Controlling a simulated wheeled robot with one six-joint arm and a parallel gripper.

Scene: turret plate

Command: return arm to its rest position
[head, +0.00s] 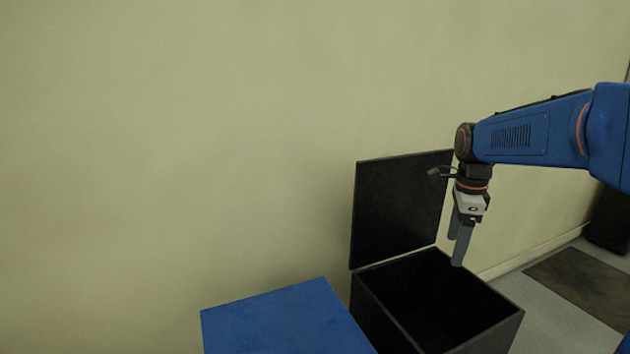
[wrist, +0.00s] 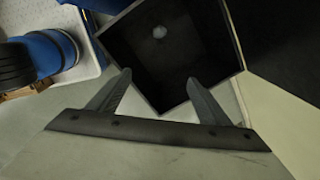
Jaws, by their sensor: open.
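My gripper (head: 456,254) points down above the black open box (head: 388,317), near its back right side in the head view. In the wrist view my gripper (wrist: 160,84) has its two fingers spread apart with nothing between them. The dark inside of the box (wrist: 204,67) lies beyond the fingertips. A small pale round thing (wrist: 159,32) shows inside the box. The box's lid (head: 400,208) stands upright at the back. My blue arm reaches in from the right.
A blue flat-topped block (head: 285,322) stands left of the box. A pale wall (head: 180,150) runs behind everything. A dark mat (head: 582,284) lies on the floor at right. In the wrist view, a white surface (wrist: 93,63) shows at the upper left.

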